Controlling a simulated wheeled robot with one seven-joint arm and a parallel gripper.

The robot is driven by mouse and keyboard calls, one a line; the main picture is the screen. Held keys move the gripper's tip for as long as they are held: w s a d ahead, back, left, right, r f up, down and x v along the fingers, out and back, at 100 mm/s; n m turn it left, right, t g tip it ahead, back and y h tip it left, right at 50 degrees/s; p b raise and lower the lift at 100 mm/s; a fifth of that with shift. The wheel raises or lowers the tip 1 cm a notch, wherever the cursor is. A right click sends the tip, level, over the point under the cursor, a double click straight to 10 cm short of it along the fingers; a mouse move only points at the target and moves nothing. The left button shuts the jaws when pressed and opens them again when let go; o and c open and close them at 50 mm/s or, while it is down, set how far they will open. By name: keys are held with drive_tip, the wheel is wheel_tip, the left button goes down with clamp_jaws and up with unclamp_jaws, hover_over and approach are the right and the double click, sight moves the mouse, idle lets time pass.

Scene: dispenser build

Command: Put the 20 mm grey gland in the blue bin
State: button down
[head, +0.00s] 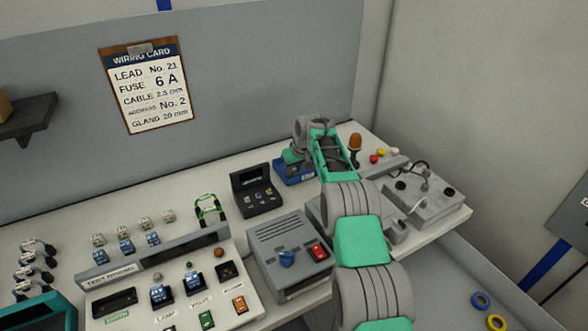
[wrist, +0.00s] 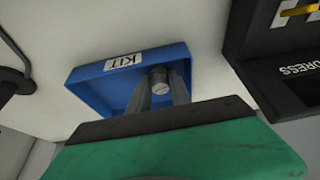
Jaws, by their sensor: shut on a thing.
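The blue bin (wrist: 88,78), with a white KIT label, stands on the bench in the wrist view. In the head view the blue bin (head: 284,177) shows partly behind my arm. My gripper (wrist: 160,90) is over the bin in the wrist view, its two grey fingers pointing into it. It is shut on a small grey round piece, the grey gland (wrist: 160,77), at the fingertips. No size mark can be read on the gland. I cannot tell whether the gland touches the bin floor. In the head view the gripper and gland are hidden behind my arm.
A black device (head: 256,191) stands left of the bin. A grey box with a red switch (head: 290,250) is in front. An orange beacon (head: 355,146) and a grey fixture (head: 425,190) stand to the right. The wiring card (head: 145,90) on the wall reads gland 20 mm.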

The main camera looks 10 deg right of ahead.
drive_tip(key=shift+f, duration=0.25)
drive_tip(key=c, duration=1.2)
unclamp_jaws()
drive_tip(key=shift+r, duration=0.1)
drive_tip(key=shift+r, duration=0.35)
drive_tip(key=b+v, duration=0.2)
drive_tip(key=v, duration=1.1)
drive_tip(key=s+a+r+m, duration=0.1)
drive_tip(key=s+r, duration=0.3)
drive_tip(key=s, duration=0.4)
drive_tip(key=s+a+r+m, duration=0.1)
drive_tip(key=s+r, duration=0.2)
drive_tip(key=s, duration=0.4)
drive_tip(key=shift+m+h, duration=0.7)
drive_tip(key=shift+m, duration=0.1)
drive_tip(key=s+f, duration=0.2)
drive_tip(key=s, duration=0.7)
drive_tip(key=s+f, duration=0.2)
drive_tip(key=s, duration=0.7)
drive_tip(key=s+f, duration=0.3)
drive_tip(key=s, duration=0.6)
drive_tip(key=shift+s+d, duration=0.15)
drive_tip(key=shift+d, duration=0.05)
